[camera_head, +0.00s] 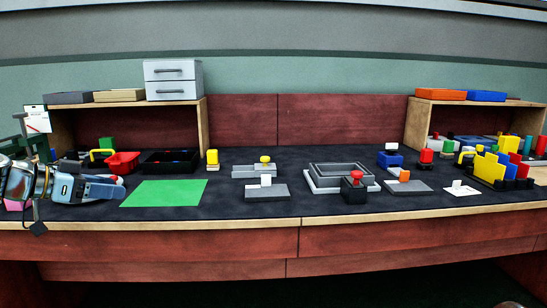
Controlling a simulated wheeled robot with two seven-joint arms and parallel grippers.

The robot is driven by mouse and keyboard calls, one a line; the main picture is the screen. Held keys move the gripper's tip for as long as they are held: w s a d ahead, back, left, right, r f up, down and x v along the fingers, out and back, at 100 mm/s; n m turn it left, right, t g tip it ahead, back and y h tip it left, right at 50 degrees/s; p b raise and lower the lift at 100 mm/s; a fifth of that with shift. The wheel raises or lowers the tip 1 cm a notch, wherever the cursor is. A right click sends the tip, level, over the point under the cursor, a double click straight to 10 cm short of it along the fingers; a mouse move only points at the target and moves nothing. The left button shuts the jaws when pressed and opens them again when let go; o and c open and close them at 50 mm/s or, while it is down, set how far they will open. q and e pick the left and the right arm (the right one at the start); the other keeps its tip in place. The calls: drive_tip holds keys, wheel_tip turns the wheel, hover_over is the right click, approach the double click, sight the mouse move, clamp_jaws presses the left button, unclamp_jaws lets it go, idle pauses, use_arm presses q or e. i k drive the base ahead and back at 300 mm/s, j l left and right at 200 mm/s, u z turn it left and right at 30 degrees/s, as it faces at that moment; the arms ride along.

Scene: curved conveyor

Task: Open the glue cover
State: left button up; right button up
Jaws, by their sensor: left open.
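My left gripper (118,187) reaches in from the left edge, low over the dark bench top, just left of the green mat (163,194). It is open, and I see nothing between its fingers. No glue container or glue cover can be picked out for certain at this size. Small upright items that show are a yellow-topped piece (212,158) at the back and a black block with a red knob (354,188) at the front middle. My right gripper is not in view.
A red bin (122,163) and a black tray (148,163) stand behind my left gripper. Grey stepped blocks (267,192) and a square grey frame (313,183) fill the middle. Coloured upright plates (483,168) crowd the right. The front strip of bench is mostly clear.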

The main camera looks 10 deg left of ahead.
sight(265, 165)
drive_tip(key=i+l, duration=0.95)
drive_tip(key=i, duration=0.1)
